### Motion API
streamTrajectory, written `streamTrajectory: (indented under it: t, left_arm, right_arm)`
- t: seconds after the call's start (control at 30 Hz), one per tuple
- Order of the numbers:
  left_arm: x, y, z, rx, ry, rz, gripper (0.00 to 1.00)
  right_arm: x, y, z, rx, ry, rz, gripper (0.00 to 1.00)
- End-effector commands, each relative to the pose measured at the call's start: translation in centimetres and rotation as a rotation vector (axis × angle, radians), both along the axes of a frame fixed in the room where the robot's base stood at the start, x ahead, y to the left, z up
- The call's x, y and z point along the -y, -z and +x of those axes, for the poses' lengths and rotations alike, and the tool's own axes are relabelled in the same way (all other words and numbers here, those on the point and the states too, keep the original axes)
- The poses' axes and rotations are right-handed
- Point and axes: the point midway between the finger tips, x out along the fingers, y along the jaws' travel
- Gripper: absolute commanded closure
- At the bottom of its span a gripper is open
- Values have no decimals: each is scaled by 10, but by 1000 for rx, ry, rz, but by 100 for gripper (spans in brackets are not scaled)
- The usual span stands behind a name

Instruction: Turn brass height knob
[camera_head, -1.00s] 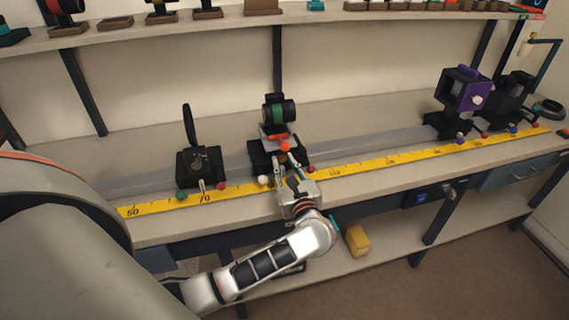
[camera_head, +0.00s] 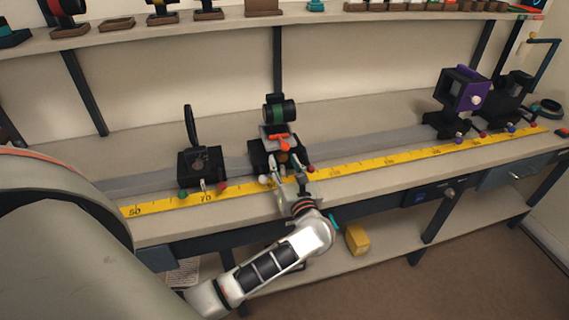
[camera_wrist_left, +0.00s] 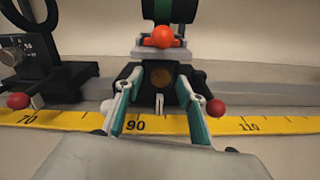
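The brass height knob (camera_wrist_left: 162,76) shows in the left wrist view as a dull brass disc on the front of a black carriage. An orange knob (camera_wrist_left: 162,37) sits above it, below a black and green lens barrel (camera_head: 280,114). My left gripper (camera_wrist_left: 154,94) is open, with its two teal-lined fingers apart and pointing at the carriage. In that picture the knob lies between and beyond the fingertips, and nothing shows between the pads. In the head view my left gripper (camera_head: 290,182) is just in front of the carriage. My right gripper is not in view.
A yellow scale (camera_head: 352,170) runs along the bench front. A black holder (camera_head: 202,165) stands left of the carriage. A red ball-ended lever (camera_wrist_left: 216,108) is close to the right finger. A purple-topped holder (camera_head: 463,90) stands far right. The bench between is clear.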

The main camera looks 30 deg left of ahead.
Motion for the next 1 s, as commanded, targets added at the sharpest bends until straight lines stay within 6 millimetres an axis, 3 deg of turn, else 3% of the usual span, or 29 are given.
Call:
streamTrajectory:
  t: [0.23,0.7,1.0]
  left_arm:
    - [16,1,-13,-2,1,-3,62]
    - [81,1,-69,-2,0,-2,62]
    - [91,0,-78,-1,-1,0,62]
  right_arm:
    - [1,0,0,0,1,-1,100]
    - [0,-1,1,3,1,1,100]
    - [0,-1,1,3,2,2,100]
